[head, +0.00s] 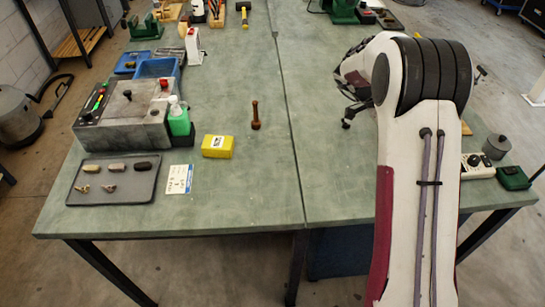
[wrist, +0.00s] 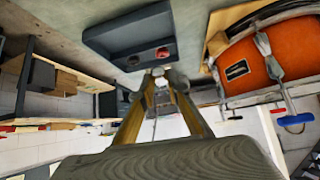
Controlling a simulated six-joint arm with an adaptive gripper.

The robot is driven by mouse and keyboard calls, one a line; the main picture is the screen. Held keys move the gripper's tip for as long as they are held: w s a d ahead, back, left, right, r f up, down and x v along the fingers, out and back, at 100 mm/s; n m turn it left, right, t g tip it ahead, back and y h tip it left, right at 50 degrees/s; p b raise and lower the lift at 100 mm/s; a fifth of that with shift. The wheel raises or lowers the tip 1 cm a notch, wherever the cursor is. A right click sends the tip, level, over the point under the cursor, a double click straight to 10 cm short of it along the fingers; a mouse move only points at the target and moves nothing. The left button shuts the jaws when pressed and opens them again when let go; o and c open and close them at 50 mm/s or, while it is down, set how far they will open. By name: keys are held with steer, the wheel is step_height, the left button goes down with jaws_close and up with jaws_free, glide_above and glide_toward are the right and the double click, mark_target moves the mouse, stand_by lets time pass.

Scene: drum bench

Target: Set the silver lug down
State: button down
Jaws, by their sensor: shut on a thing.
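My gripper (head: 346,121) is at the left end of my arm in the head view, over the right-hand bench top. In the wrist view its two tan fingers (wrist: 160,88) close on a small silver lug (wrist: 160,77). The lug shows only in part between the fingertips, and I cannot make it out in the head view. A dark tray (wrist: 104,38) with a couple of small pieces, one of them red (wrist: 163,53), lies beyond the fingertips in the wrist view. I cannot tell the gap between lug and tray.
An orange drum (wrist: 262,62) with a clamp stands beside the tray in the wrist view. On the left bench are a grey tray (head: 94,196) with several small parts, a yellow box (head: 217,146) and an upright brown peg (head: 256,116). The bench front middle is clear.

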steer(key=w+a+n+t+y, duration=0.1)
steer(key=a+n+t, duration=0.2)
steer(key=a, duration=1.8)
steer(key=w+a+n+t+y, duration=0.1)
steer(key=a+n+t, duration=0.3)
steer(key=a, duration=1.7)
steer(key=n, duration=0.3)
steer(key=shift+w+a+y, duration=0.25)
steer(key=shift+w+y, duration=0.05)
steer(key=shift+f, duration=0.15)
steer(key=shift+f, duration=3.05)
steer(key=shift+f, duration=0.1)
steer(key=shift+f, duration=1.75)
steer(key=shift+f, duration=0.2)
